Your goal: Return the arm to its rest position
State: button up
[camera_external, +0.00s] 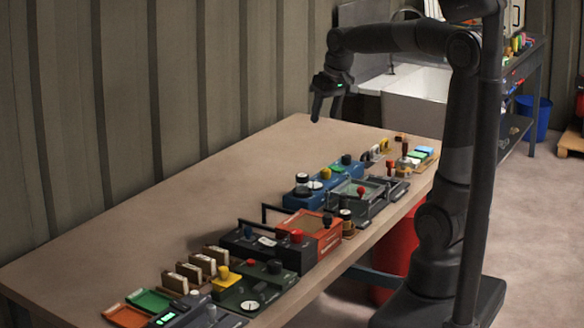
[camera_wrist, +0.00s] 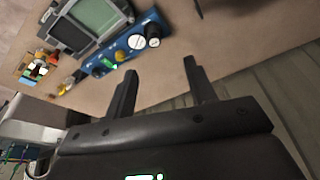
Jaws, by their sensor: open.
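My gripper (camera_external: 327,100) hangs above the far end of the long table in the external view, fingers pointing down, clear of the tabletop. My arm is raised and bent, reaching left from my column. In the wrist view my gripper (camera_wrist: 160,85) shows two dark fingers spread apart with nothing between them. A blue device (camera_wrist: 130,42) with knobs and a white dial lies beyond the fingertips in the wrist view, apart from them. The same blue device (camera_external: 317,187) shows near the table's middle right in the external view.
The table (camera_external: 190,190) carries a row of devices along its right edge, including an orange box (camera_external: 318,232) and a green tray (camera_external: 148,301). The table's left side is bare. A white sink (camera_external: 415,95) stands behind its far end. A corrugated wall (camera_external: 170,80) runs along the left.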

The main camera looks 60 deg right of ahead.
jog(key=s+a+f+n+t, duration=0.1)
jog(key=s+a+f+n, duration=0.1)
jog(key=s+a, duration=0.4)
jog(key=s+a+f+n+t, duration=0.1)
jog(key=s+a+f, duration=0.1)
jog(key=s+a, duration=0.4)
jog(key=s, duration=0.3)
jog(key=shift+s+a+f+n+y, duration=0.15)
jog(key=shift+s+f+n+y, duration=0.05)
jog(key=shift+f+n+y, duration=0.2)
